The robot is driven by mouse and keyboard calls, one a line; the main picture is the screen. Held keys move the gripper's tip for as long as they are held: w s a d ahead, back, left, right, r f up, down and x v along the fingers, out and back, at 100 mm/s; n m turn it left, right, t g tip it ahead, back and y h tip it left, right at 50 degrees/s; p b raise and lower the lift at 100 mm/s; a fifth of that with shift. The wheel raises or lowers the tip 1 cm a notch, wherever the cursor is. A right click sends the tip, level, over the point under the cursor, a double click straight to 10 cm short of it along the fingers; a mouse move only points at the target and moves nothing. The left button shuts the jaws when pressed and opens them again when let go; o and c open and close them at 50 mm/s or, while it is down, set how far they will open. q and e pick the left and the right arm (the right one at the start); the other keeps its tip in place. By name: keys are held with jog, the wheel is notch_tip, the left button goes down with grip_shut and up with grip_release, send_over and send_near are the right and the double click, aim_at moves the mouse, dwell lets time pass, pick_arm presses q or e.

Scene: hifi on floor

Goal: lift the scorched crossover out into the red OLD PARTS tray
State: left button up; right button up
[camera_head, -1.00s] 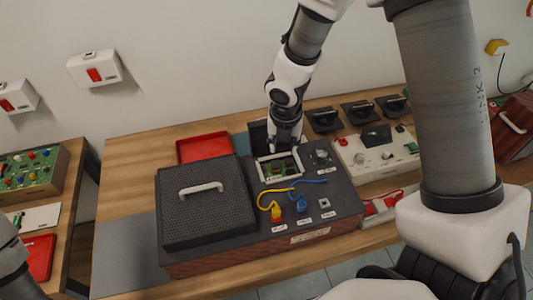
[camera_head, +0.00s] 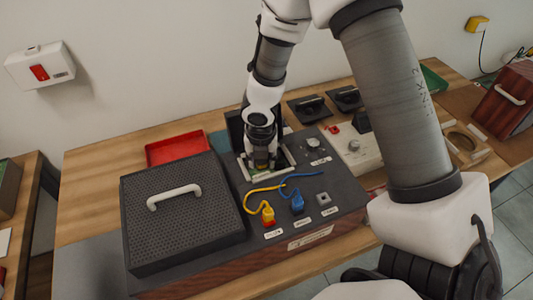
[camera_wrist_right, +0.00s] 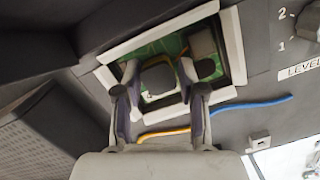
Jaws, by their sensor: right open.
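The crossover, a green circuit board (camera_wrist_right: 168,48), sits inside a white-framed opening in the top of the dark hi-fi box (camera_head: 320,210). Scorching on it cannot be made out. My right gripper (camera_wrist_right: 168,82) points down over the board with its fingers apart, one on each side of a dark block (camera_wrist_right: 158,78) on the board. In the head view my right gripper (camera_head: 262,165) covers most of the board. Whether the fingers touch anything cannot be told. The red tray (camera_head: 178,149) stands empty behind the box, left of my right gripper. My left gripper is out of view.
A perforated dark cover with a white handle (camera_head: 174,194) lies on the box's left part. A yellow plug (camera_head: 268,216) and a blue plug (camera_head: 297,203) with cables stand in front of the opening. A beige panel (camera_head: 358,146) is at right.

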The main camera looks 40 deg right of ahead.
jog(key=shift+w+f, duration=0.1)
jog(key=shift+w, duration=0.1)
jog(key=shift+s, duration=0.1)
grip_shut()
notch_tip(320, 180, up, 11)
jog(key=p, duration=0.7)
